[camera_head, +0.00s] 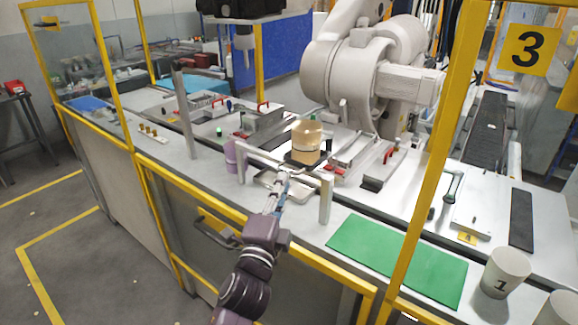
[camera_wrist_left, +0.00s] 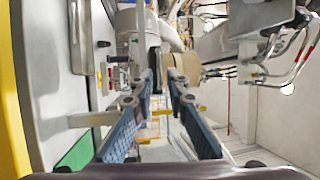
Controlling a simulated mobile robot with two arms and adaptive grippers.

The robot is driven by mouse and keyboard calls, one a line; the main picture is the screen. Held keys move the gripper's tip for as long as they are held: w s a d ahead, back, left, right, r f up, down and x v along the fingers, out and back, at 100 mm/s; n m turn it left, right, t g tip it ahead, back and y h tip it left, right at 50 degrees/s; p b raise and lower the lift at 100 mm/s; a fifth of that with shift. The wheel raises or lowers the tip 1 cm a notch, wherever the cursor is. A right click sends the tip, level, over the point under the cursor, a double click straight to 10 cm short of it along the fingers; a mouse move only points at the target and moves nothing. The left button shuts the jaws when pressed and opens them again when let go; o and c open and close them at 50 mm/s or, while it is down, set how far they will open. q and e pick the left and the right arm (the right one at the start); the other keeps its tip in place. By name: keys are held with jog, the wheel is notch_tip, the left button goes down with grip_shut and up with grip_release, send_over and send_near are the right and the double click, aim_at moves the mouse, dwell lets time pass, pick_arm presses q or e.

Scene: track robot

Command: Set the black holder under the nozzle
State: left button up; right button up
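The black holder (camera_head: 302,160) is a dark flat piece under a tan rounded vessel (camera_head: 307,138). In the left wrist view the holder (camera_wrist_left: 154,62) is a dark upright strip beside the vessel (camera_wrist_left: 184,66). My left gripper (camera_head: 283,182) reaches toward the holder's near side. In the left wrist view its blue fingers (camera_wrist_left: 161,85) are apart, with a visible gap; the holder is at or just beyond their tips, and I cannot tell whether they touch. A grey nozzle (camera_head: 244,40) hangs under a black machine head at the top. My right gripper is not in view.
A metal bar frame (camera_head: 285,164) stands across my left gripper's path. A purple cup (camera_head: 230,155) is left of it. A green mat (camera_head: 395,258) and a cup marked 1 (camera_head: 504,272) lie to the right. A large white robot arm (camera_head: 365,60) stands behind. Yellow posts (camera_head: 440,130) border the bench.

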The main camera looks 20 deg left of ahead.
aim_at(287, 171)
pick_arm(q)
jog(key=w, duration=0.3)
jog(key=w+r+p, duration=0.1)
jog(key=w, duration=0.1)
jog(key=shift+w+a, duration=0.15)
jog(key=shift+w, duration=0.05)
jog(key=c, duration=0.4)
grip_shut()
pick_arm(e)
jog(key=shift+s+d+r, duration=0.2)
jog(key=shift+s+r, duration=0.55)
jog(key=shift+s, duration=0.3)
